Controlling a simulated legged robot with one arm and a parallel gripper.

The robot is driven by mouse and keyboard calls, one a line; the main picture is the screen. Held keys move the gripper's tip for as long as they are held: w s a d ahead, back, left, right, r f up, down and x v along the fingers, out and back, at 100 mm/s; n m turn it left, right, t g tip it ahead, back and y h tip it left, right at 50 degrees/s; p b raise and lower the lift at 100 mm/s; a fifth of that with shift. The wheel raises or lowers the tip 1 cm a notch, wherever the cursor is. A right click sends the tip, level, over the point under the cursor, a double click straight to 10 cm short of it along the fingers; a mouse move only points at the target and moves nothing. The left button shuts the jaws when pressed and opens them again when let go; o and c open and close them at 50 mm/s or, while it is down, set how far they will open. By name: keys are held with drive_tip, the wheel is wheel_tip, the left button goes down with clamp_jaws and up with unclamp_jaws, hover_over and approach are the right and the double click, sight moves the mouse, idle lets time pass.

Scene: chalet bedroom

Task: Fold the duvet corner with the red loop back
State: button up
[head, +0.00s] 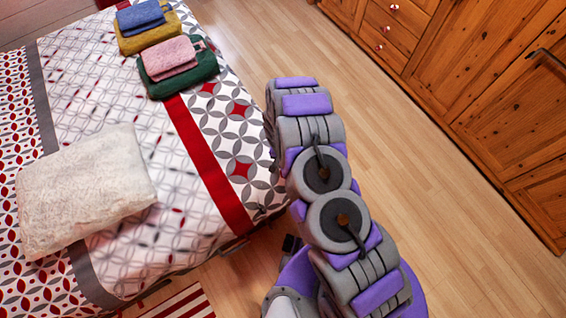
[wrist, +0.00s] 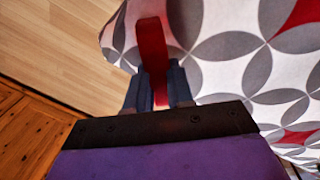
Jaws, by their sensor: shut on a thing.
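In the wrist view my gripper (wrist: 158,88) is shut on the red loop (wrist: 151,40), which shows between and beyond the two blue-grey fingers. The loop lies at the edge of the patterned duvet (wrist: 230,52), white with grey petals and red diamonds. In the head view the duvet (head: 165,135) lies over the bed with a red band across it. My arm reaches along the bed's right side there. The gripper and the loop are hidden behind the arm in that view.
Folded towels, blue (head: 140,15), yellow (head: 150,38), pink (head: 168,55) and green (head: 185,80), are stacked on the bed's far end. A cream cushion (head: 85,190) lies at the left. Wooden cabinets (head: 480,90) stand right; the wood floor (head: 420,190) between is clear.

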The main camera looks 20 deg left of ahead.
drive_tip(key=shift+a+r+p, duration=0.25)
drive_tip(key=shift+r+p, duration=0.2)
drive_tip(key=shift+r, duration=0.1)
drive_tip(key=shift+a+f+h, duration=0.15)
drive_tip(key=shift+h, duration=0.15)
drive_tip(key=shift+a+r+h+p, duration=0.45)
drive_tip(key=shift+r+p, duration=0.15)
drive_tip(key=shift+p, duration=0.6)
drive_tip(key=shift+s+a+r+h, duration=0.1)
drive_tip(key=shift+a+h, duration=0.25)
drive_tip(key=shift+a, duration=0.2)
